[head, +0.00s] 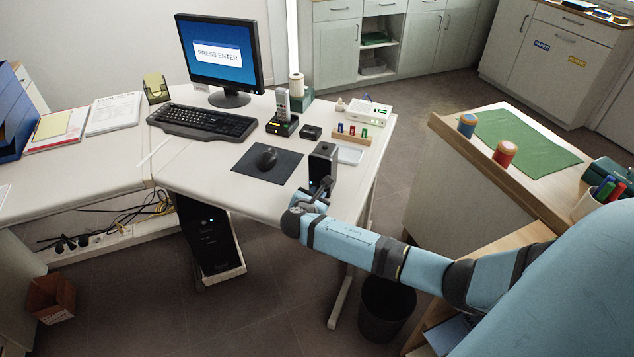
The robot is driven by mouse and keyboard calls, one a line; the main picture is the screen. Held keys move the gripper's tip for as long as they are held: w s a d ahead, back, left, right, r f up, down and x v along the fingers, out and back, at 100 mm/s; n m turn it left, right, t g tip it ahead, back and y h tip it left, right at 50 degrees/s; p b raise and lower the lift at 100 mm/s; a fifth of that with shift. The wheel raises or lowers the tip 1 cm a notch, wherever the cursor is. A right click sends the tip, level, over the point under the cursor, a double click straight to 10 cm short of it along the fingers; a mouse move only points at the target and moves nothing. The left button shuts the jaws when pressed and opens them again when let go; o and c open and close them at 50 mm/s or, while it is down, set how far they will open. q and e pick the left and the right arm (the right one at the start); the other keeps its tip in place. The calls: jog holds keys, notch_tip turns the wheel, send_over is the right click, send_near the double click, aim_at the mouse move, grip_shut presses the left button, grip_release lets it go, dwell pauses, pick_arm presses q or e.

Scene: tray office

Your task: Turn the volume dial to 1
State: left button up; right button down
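A dark upright box that looks like a speaker (323,161) stands at the front right of the white desk. My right arm comes in from the right, and my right gripper (325,187) is at the lower front of this box, at or very close to it. The volume dial cannot be made out; the gripper may be covering it. The gripper's fingers are small and dark against the box, so I cannot tell whether they are open or shut, or touching. My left gripper is not in view.
Left of the box lie a mouse (267,158) on a dark mat (252,172) and a keyboard (203,122). Behind it are a white tray (349,155), a wooden rack (341,134) and a phone (282,106). A side counter (455,128) stands right, a bin (386,312) below my arm.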

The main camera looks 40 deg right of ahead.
jog(key=r+n+p, duration=0.1)
jog(key=p, duration=0.1)
jog(key=shift+w+g+p, duration=0.1)
jog(key=shift+g+p, duration=0.2)
jog(key=shift+p, duration=0.1)
jog(key=shift+f+n+g+h+p, duration=0.2)
jog(key=shift+n+g+h+p, duration=0.3)
jog(key=shift+p, duration=0.45)
jog(key=shift+w+a+f+n+p, duration=0.15)
jog(key=shift+n+p, duration=0.35)
jog(key=shift+p, duration=0.3)
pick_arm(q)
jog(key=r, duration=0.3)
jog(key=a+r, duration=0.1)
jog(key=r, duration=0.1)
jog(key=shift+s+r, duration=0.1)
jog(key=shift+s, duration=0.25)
pick_arm(e)
jog(key=shift+f, duration=0.1)
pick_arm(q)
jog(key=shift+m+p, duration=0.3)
pick_arm(e)
jog(key=shift+f+n, duration=0.1)
jog(key=shift+n, duration=0.2)
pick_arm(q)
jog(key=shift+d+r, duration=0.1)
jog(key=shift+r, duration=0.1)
pick_arm(e)
jog(key=c, duration=1.3)
grip_release()
